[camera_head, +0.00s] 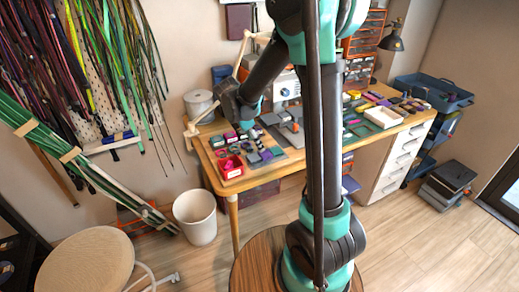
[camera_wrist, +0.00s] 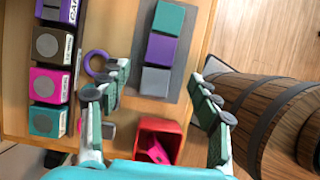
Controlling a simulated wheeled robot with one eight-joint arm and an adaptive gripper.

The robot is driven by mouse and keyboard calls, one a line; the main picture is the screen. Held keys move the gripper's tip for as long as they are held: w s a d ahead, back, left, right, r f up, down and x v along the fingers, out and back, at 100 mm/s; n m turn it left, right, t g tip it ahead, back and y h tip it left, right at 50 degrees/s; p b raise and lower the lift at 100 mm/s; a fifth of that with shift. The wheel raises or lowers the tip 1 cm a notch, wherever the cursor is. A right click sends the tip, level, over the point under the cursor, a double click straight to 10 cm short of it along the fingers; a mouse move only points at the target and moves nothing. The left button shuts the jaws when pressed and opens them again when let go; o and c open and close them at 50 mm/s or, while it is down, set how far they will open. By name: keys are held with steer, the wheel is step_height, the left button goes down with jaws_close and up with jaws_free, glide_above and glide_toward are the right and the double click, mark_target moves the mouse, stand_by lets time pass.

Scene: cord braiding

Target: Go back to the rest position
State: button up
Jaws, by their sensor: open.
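My gripper (camera_wrist: 163,75) is open, with its two green fingers spread wide and nothing between the tips. In the wrist view it hangs over the left end of the wooden workbench (camera_wrist: 112,20). A small red bin (camera_wrist: 177,127) with a magenta piece (camera_wrist: 157,150) inside lies below, between the fingers in the picture. A grey mat (camera_wrist: 183,86) with teal (camera_wrist: 169,18), purple (camera_wrist: 161,49) and grey (camera_wrist: 155,81) blocks in a row lies beyond the bin. In the head view my arm bends down to the bench's left end; the fingertips are not clear there.
Boxes with round fronts (camera_wrist: 47,45) and a purple ring (camera_wrist: 96,53) lie left of the fingers. The bench (camera_head: 236,184) also carries small coloured parts and a white tray (camera_head: 383,117). A white bin (camera_head: 196,218) and a round stool (camera_head: 84,262) stand on the floor left.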

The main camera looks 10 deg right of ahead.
steer(key=w+v, duration=0.1)
steer(key=v, duration=0.4)
steer(key=s+d+f+m+t+y, duration=0.1)
steer(key=s+d+f+m, duration=0.1)
steer(key=s+m, duration=0.5)
steer(key=s+d+f+m+t+y, duration=0.1)
steer(key=s+d+f+m+y, duration=0.1)
steer(key=s+d+m, duration=0.2)
steer(key=s+d+f+m+y, duration=0.1)
steer(key=s+d+f+m, duration=0.2)
steer(key=s+m, duration=0.7)
steer(key=shift+d+m+t, duration=0.3)
steer(key=shift+d+t, duration=0.1)
steer(key=shift+d, duration=0.2)
steer(key=shift+c, duration=0.3)
